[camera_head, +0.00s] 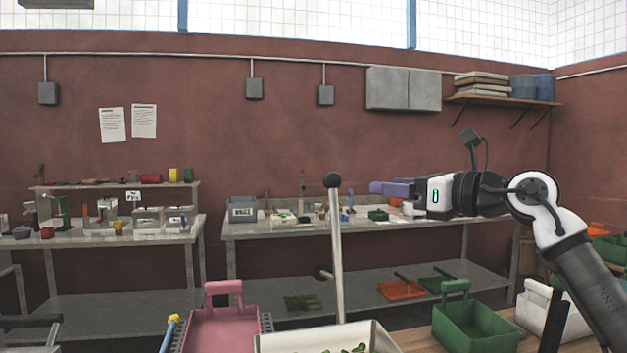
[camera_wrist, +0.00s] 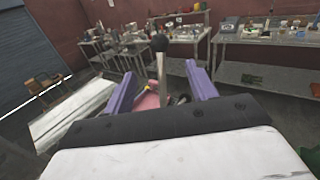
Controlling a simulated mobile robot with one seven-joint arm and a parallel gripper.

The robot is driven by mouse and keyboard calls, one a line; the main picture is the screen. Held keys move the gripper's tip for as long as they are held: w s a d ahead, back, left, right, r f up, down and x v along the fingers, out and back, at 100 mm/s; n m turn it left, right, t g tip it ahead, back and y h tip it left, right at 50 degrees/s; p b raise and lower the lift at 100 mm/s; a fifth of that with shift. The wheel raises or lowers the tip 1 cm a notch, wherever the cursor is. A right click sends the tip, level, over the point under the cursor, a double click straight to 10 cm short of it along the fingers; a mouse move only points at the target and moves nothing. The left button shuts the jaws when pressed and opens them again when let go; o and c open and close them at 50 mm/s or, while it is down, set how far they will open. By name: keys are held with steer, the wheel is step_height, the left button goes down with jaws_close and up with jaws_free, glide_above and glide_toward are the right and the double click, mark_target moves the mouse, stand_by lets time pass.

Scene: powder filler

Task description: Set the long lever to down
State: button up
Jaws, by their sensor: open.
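The long lever (camera_head: 337,255) is a pale metal rod with a black ball knob (camera_head: 332,180) on top. It stands nearly upright, leaning slightly, behind the white tray. Its base is hidden. My gripper (camera_head: 372,187) is to the right of the knob at about its height, with purple fingers pointing left. The fingers are apart and hold nothing. In the wrist view the lever (camera_wrist: 161,68) shows between the two finger tips in the picture, with its knob (camera_wrist: 160,43) above them. It appears to be beyond the tips; contact is not visible.
A white tray (camera_head: 275,345) with green bits stands in front of the lever. A pink container (camera_head: 225,325) is to its left and a green basket (camera_head: 476,325) to its right. A second, smaller black knob (camera_head: 322,272) sits beside the rod. Cluttered benches (camera_head: 290,232) line the wall.

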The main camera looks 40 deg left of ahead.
mark_target(340, 181)
steer(key=a+p, duration=0.1)
steer(key=a, duration=0.3)
steer(key=w+a+p, duration=0.1)
steer(key=a+p, duration=0.1)
steer(key=a, duration=0.3)
steer(key=a+p, duration=0.2)
steer(key=a, duration=0.2)
steer(key=shift+w+a+r, duration=0.15)
steer(key=shift+w, duration=0.15)
steer(key=shift+a+p, duration=0.3)
steer(key=shift+a, duration=0.2)
